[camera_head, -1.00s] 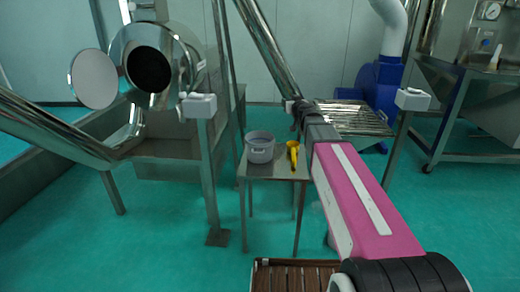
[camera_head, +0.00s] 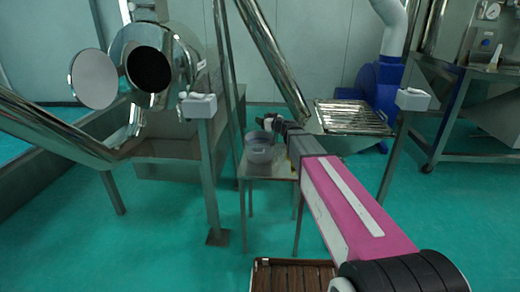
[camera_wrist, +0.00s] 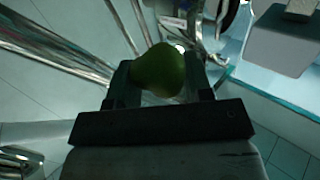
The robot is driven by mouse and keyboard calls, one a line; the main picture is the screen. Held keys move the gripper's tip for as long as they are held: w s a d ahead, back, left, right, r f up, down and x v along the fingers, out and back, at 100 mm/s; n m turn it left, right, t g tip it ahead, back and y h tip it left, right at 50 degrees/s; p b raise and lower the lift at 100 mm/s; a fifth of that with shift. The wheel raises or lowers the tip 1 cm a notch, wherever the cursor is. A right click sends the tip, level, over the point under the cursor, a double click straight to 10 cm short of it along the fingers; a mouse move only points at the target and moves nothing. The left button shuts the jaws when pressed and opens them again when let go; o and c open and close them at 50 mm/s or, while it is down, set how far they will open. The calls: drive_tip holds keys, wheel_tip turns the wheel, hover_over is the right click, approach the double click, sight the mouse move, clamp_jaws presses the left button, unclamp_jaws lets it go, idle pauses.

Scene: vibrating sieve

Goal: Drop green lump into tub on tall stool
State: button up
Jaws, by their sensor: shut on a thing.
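My gripper (camera_wrist: 163,85) is shut on the green lump (camera_wrist: 160,70), which shows between its two fingers in the wrist view. In the head view my gripper (camera_head: 268,124) is above the back of the tall stool (camera_head: 282,169), close over the grey tub (camera_head: 260,150). The tub stands on the stool's top, upright and open. I cannot tell from the head view whether the lump is directly over the tub's mouth. The tub does not show clearly in the wrist view.
My arm covers the right part of the stool top. A metal post with a white box (camera_head: 199,105) stands left of the stool. A blue machine (camera_head: 376,90) and a ribbed metal tray (camera_head: 350,117) are behind to the right. A slatted brown surface (camera_head: 293,275) is at the front.

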drive_tip(key=shift+f, duration=1.2)
drive_tip(key=o, duration=1)
drive_tip(key=shift+s+d, duration=0.1)
drive_tip(key=v, duration=1)
drive_tip(key=shift+s+d, duration=0.2)
